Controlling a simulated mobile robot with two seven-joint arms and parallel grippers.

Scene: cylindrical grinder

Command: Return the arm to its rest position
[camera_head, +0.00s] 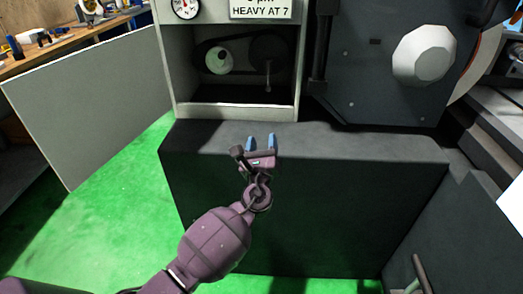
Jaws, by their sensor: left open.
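My left arm (215,243) comes in from the bottom left and reaches up and forward. My left gripper (261,143) is open, with its two blue fingertips apart and nothing between them. In the picture it lies over the front top edge of the dark grey machine base (330,140). I cannot tell whether it touches that base. My right arm and gripper are not in view.
Behind the gripper stands a grey cabinet (184,75) with a dark recess holding a belt and pulleys. Right of it is a dark housing (365,75) with a white knob (424,54). A pale panel (95,105) and wooden bench (75,38) stand left. Green floor (125,220) is clear.

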